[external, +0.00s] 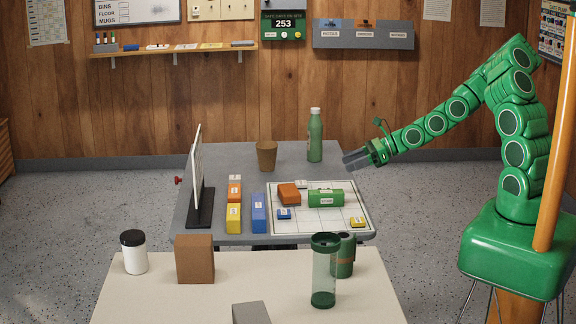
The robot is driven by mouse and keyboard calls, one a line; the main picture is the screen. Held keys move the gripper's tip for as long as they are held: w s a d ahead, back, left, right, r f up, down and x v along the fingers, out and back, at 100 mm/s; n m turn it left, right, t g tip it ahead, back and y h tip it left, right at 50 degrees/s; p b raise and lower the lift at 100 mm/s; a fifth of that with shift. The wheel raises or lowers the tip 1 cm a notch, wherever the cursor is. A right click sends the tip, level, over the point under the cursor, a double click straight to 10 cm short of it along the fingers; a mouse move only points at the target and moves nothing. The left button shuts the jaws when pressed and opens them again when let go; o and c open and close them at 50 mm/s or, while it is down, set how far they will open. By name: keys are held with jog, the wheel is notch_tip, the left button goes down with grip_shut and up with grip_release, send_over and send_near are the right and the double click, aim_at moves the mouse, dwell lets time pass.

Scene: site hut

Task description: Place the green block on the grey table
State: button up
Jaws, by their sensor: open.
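The green block (326,198) lies on a white gridded board (345,225), with a small white label on its front. The board rests on the right part of the grey table (226,158). My gripper (352,161) is open and empty. It hangs in the air at the table's right side, above and behind the green block, apart from it.
A monitor (197,180) stands left. The table's back left is clear.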

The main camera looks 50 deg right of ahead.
send_near(328, 196)
jog(key=shift+w+a+f, duration=0.1)
jog(key=shift+w+f, duration=1.1)
jog(key=shift+x, duration=3.8)
jog(key=shift+w+r, duration=0.1)
jog(key=shift+w, duration=0.1)
jog(key=c, duration=0.9)
jog(key=shift+r, duration=0.1)
jog(key=shift+r, duration=4.95)
jog(key=w+d+r+m+t+h, duration=0.1)
jog(key=w+d+r+m+h, duration=0.1)
jog(key=r, duration=0.6)
jog(key=w+d+r+m+t+h, duration=0.1)
jog(key=w+d+r, duration=0.3)
jog(key=r, duration=0.4)
jog(key=w+d+r+m+t+h, duration=0.1)
jog(key=w+d+r+m+h, duration=0.1)
jog(key=r, duration=0.7)
jog(key=shift+w+d+m+h, duration=0.3)
jog(key=shift+w+d, duration=0.1)
jog(key=shift+w, duration=0.4)
